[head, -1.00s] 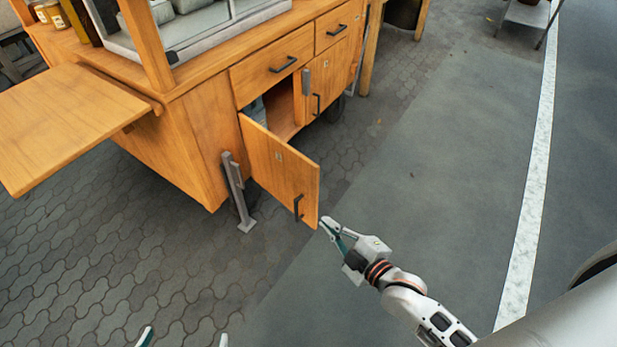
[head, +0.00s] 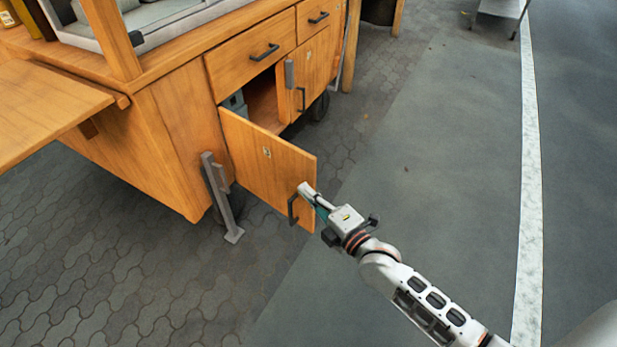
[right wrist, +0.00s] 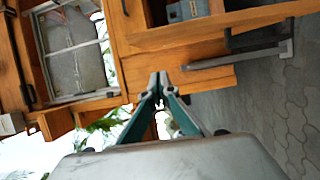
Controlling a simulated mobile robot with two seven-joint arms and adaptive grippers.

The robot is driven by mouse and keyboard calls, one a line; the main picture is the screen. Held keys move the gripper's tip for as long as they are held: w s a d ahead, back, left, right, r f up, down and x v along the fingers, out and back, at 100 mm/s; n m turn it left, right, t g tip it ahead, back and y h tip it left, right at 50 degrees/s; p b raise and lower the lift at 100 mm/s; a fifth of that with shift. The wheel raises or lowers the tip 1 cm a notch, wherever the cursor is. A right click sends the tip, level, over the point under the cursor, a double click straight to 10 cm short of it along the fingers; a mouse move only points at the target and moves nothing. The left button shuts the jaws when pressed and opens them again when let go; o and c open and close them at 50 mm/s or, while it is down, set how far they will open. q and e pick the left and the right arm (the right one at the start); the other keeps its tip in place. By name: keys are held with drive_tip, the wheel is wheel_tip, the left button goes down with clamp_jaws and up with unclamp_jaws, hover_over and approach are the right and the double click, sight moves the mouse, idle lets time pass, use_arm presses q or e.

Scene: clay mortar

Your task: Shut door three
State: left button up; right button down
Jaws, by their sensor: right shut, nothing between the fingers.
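A wooden cabinet door (head: 255,160) with a small plate and a dark bar handle (head: 292,208) stands swung open at the lower left of the cart's front. The number on its plate is too small to read. My right gripper (head: 305,190) is shut and empty, with its fingertips at the door's free edge, close to the handle. I cannot tell whether they touch the door. The shut fingertips also show in the right wrist view (right wrist: 158,80). My left gripper is out of view.
The open cabinet compartment (head: 263,103) holds a grey object. A second door (head: 315,65) beside it is shut, with drawers (head: 262,60) above. A grey metal leg (head: 222,198) stands left of the open door. The pavement to the right is clear.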

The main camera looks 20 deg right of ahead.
sight(311, 177)
drive_tip(key=w, duration=0.1)
drive_tip(key=w+d+b, duration=0.1)
drive_tip(key=w, duration=0.1)
drive_tip(key=w+d, duration=0.1)
drive_tip(key=shift+w+d+f+b, duration=0.1)
drive_tip(key=shift+w+f+b, duration=0.05)
drive_tip(key=shift+f+b, duration=0.15)
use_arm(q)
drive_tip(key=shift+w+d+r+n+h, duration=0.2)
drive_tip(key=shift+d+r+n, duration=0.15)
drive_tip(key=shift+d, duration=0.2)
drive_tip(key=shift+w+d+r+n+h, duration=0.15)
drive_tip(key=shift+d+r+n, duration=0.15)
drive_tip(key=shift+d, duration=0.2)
use_arm(e)
drive_tip(key=shift+w+d+r, duration=0.2)
drive_tip(key=shift+d+r, duration=0.05)
drive_tip(key=shift+d, duration=0.05)
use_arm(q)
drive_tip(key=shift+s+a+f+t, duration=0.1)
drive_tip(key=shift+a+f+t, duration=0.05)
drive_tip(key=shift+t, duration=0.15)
use_arm(e)
drive_tip(key=shift+d, duration=0.1)
